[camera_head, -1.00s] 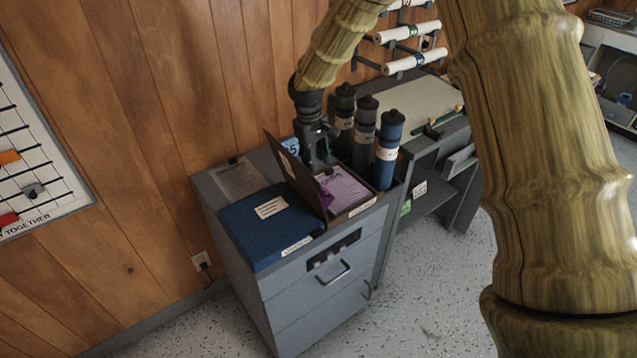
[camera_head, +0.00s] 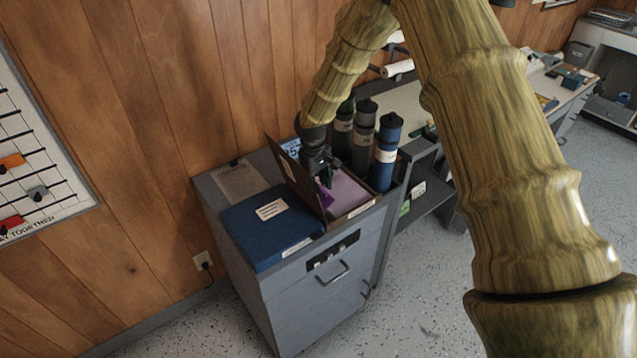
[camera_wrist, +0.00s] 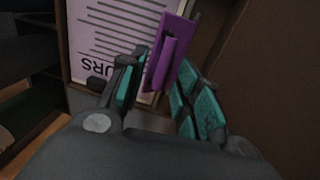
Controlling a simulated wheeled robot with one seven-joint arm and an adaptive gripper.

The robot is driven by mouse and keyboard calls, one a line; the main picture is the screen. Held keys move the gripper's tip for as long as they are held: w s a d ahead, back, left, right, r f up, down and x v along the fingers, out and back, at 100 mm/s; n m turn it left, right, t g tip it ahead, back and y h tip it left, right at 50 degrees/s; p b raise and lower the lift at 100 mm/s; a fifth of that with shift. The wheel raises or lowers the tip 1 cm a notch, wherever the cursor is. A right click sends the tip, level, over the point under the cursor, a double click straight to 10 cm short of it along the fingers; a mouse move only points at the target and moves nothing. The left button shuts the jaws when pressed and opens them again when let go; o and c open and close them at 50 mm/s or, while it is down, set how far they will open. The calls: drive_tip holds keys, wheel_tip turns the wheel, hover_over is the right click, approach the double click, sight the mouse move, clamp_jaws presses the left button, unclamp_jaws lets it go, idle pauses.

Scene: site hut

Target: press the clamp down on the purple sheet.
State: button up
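The pale purple sheet (camera_head: 347,190) lies in an open brown box file on the grey cabinet; its printed lines show in the wrist view (camera_wrist: 112,40). The darker purple clamp (camera_head: 324,197) is at the sheet's lid-side edge. In the wrist view the clamp (camera_wrist: 172,45) appears raised over the sheet's edge. My gripper (camera_head: 325,180) is low over the box file, beside the clamp. In the wrist view its teal-padded fingers (camera_wrist: 160,75) are apart, with the clamp seen between and just beyond their tips. I cannot tell whether they touch it.
The box file's brown lid (camera_head: 290,172) stands open left of my gripper. A closed blue box file (camera_head: 262,238) and a clipboard (camera_head: 240,181) lie to the left. A blue tube (camera_head: 387,155) and two darker tubes stand close on the right. The wood wall is behind.

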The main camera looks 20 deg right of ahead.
clamp_jaws()
drive_tip(key=shift+d, duration=0.15)
drive_tip(key=shift+w+d+y+p, duration=0.2)
drive_tip(key=shift+y+p, duration=0.15)
drive_tip(key=shift+y, duration=0.25)
drive_tip(key=shift+w+d+f+g+y, duration=0.25)
drive_tip(key=shift+d+f+g+y, duration=0.35)
drive_tip(key=shift+y, duration=0.5)
drive_tip(key=shift+w+d+f+g+y+b, duration=0.1)
drive_tip(key=shift+d+f+g+y+b, duration=0.25)
drive_tip(key=shift+y+b, duration=0.4)
drive_tip(key=shift+w+d+f+g+y+b, duration=0.1)
drive_tip(key=shift+d+f+g+y+b, duration=0.2)
drive_tip(key=shift+y+b, duration=0.4)
drive_tip(key=shift+d+f+y+b, duration=0.1)
drive_tip(key=shift+d+y+b, duration=0.1)
drive_tip(key=shift+y+b, duration=0.3)
drive_tip(key=shift+y, duration=0.25)
